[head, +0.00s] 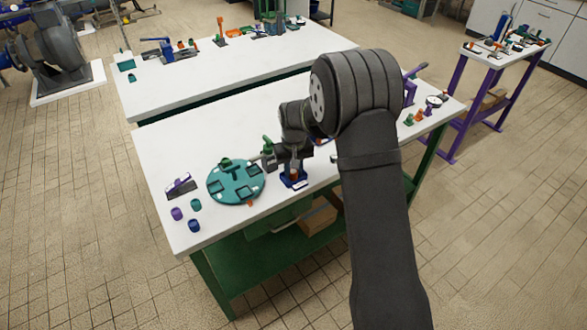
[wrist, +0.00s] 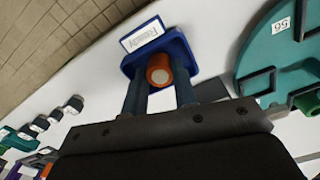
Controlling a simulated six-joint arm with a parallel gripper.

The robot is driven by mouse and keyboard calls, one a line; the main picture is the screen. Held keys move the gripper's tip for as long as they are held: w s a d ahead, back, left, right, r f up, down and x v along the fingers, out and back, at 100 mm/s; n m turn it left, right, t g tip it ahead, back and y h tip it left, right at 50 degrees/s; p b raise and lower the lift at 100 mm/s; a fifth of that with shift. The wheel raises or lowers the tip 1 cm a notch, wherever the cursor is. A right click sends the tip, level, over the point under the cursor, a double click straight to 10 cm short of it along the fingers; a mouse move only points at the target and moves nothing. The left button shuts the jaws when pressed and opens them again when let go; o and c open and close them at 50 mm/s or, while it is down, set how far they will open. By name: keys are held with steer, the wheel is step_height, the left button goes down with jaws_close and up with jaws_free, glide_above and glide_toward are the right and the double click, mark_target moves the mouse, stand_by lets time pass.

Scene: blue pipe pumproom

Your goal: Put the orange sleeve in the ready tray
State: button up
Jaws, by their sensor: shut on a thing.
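The orange sleeve (wrist: 158,70) is between the two fingers of my gripper (wrist: 160,82), which is shut on it. In the head view the sleeve (head: 294,174) is a small orange spot under my wrist. The small blue tray (wrist: 130,66) has a white label whose word looks like "Ready", seen upside down. The sleeve lies within the tray's outline in the wrist view; whether it touches the tray floor cannot be told. The tray (head: 290,184) also shows on the near white bench, partly hidden by my gripper.
A round teal fixture (head: 220,195) with dark pockets stands close left of the tray. Purple (head: 177,214), teal (head: 196,204) and blue (head: 194,226) sleeves stand near the bench's left corner. Small parts (head: 420,115) stand at the right end. Bare bench lies in front of the tray.

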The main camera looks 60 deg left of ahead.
mark_target(293, 171)
steer(key=shift+f, duration=0.15)
steer(key=o, duration=0.7)
step_height(293, 171, up, 12)
stand_by(0.5)
steer(key=shift+f, duration=3.95)
steer(key=shift+f, duration=0.1)
